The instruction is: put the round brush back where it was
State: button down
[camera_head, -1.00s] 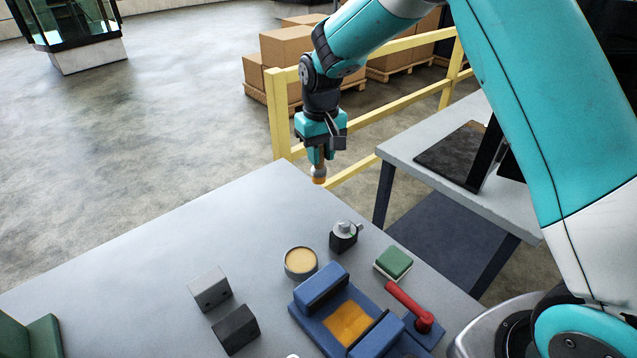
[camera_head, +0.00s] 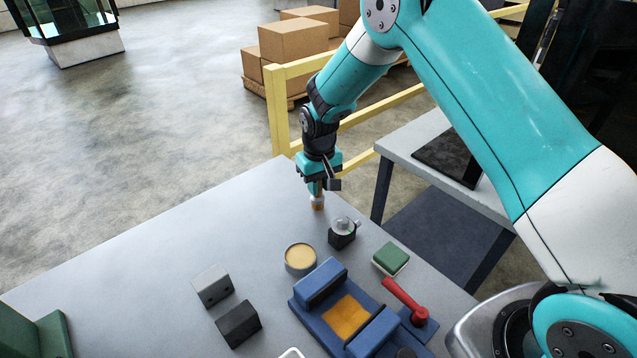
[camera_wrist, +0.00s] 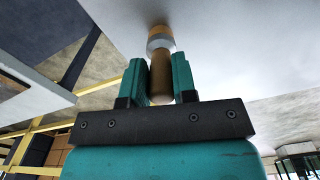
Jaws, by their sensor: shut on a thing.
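The round brush (camera_wrist: 159,62) has a brown wooden handle, a pale metal band and a tan bristle end. My gripper (camera_head: 318,188) is shut on its handle and holds it upright, bristles down, at the far corner of the grey table (camera_head: 190,260). In the wrist view my gripper (camera_wrist: 160,82) has one teal finger on each side of the handle. The bristle end (camera_head: 318,206) is at or just above the table top; I cannot tell whether it touches.
Near the brush stand a black block with a metal knob (camera_head: 343,232) and a round tin with tan contents (camera_head: 299,258). A green-topped pad (camera_head: 391,258), a blue fixture (camera_head: 322,284), a red lever (camera_head: 402,297) and grey blocks (camera_head: 212,285) lie closer. A yellow rail (camera_head: 279,110) runs behind.

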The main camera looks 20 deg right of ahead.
jog(key=c, duration=0.9)
grip_release()
notch_tip(320, 180, up, 12)
jog(key=b, duration=0.3)
jog(key=s+a+r+n+y, duration=0.25)
jog(key=s+r, duration=0.65)
jog(key=s, duration=0.5)
jog(key=s+n, duration=0.1)
jog(key=s, duration=0.5)
jog(key=s+a+r+y, duration=0.1)
jog(key=s, duration=0.5)
jog(key=s+a+n, duration=0.1)
jog(key=s, duration=0.5)
jog(key=shift+s+a+r+n+y, duration=0.2)
jog(key=shift+s+n+y, duration=0.05)
jog(key=shift+n+y, duration=0.1)
